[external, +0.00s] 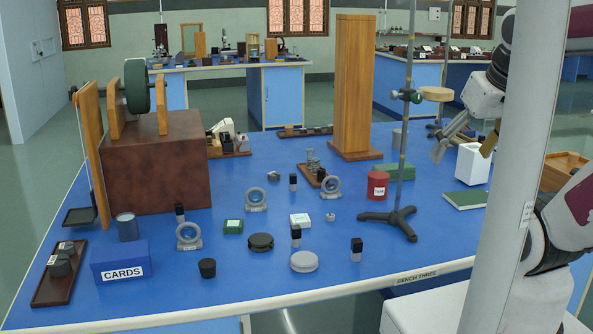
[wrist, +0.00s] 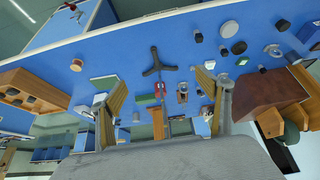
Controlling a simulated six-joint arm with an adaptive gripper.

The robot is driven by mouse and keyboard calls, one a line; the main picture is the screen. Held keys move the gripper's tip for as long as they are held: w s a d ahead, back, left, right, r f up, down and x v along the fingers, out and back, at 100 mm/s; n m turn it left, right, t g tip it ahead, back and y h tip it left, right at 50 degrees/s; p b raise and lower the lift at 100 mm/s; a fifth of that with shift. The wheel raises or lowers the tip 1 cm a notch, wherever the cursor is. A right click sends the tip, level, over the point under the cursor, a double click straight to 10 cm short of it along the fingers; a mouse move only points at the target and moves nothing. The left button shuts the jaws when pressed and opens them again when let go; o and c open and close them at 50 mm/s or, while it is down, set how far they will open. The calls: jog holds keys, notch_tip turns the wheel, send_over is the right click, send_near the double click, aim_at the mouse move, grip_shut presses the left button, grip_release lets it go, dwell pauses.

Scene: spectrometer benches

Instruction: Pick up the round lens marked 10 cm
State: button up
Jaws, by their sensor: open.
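Three round lenses in grey ring mounts stand on the blue bench: a front left one (external: 189,236), a middle one (external: 255,199) and a right one (external: 330,187). No 10 cm mark is readable on any of them, so I cannot tell which one it is. My gripper (external: 464,146) is open and empty, high above the right side of the bench, well right of all three lenses. In the wrist view, a ring-mounted lens (wrist: 183,90) shows far off between the open fingers (wrist: 162,82), and another (wrist: 273,50) lies beyond them at right.
A retort stand (external: 388,217) with a tall rod stands between my gripper and the lenses. A red tin (external: 378,186), a tall wooden column (external: 353,85), a white box (external: 472,163) and a green book (external: 464,199) are nearby. Small black-topped blocks and discs crowd the lenses.

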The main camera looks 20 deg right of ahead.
jog(key=shift+c, duration=0.4)
jog(key=w+a+f+g, duration=0.1)
jog(key=w+a+f, duration=0.6)
jog(key=w+a, duration=0.2)
jog(key=w+a+f+g, duration=0.1)
jog(key=w+a+f, duration=0.6)
jog(key=w, duration=0.7)
jog(key=w+a+f+n, duration=0.1)
jog(key=w+a+f, duration=0.6)
jog(key=w+a, duration=0.4)
jog(key=shift+w+a+f+g+y, duration=0.15)
jog(key=shift+w+f+g+y, duration=0.2)
jog(key=shift+w, duration=0.3)
jog(key=w+a, duration=0.1)
jog(key=w, duration=0.1)
jog(key=shift+w+a+f+m, duration=0.15)
jog(key=shift+w+a+m, duration=0.15)
jog(key=shift+w+a, duration=0.1)
jog(key=w+a+r+m+t, duration=0.2)
jog(key=w+r, duration=0.1)
jog(key=w, duration=0.1)
jog(key=shift+w+r+y, duration=0.2)
jog(key=shift+w+y, duration=0.15)
jog(key=shift+y, duration=0.1)
jog(key=shift+a, duration=0.1)
